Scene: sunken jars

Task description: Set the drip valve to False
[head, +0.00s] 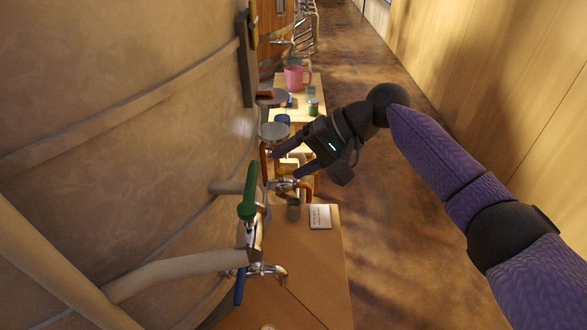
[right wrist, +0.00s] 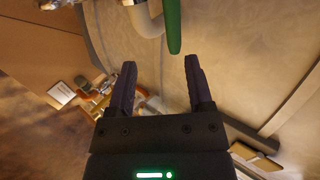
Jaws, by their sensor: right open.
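No label marks which one is the drip valve. A green-handled valve (head: 249,192) stands on a pipe at the left wall, its handle nearly upright. In the right wrist view the green handle (right wrist: 173,26) is at the top, just beyond the fingertips and not between them. A blue handle (head: 240,288) is lower down by a metal spout (head: 267,271). An orange handle (head: 263,160) and an orange curved part (head: 306,188) are near my right gripper (head: 285,164). That gripper is open and empty, its fingers pointing towards the wall. My left gripper is not in view.
A wooden bench (head: 310,250) runs below the taps, with a white note card (head: 320,216) on it. Farther back are a pink cup (head: 293,77) and a green jar (head: 313,107). Pipes (head: 170,272) jut from the curved wall. The floor at right is clear.

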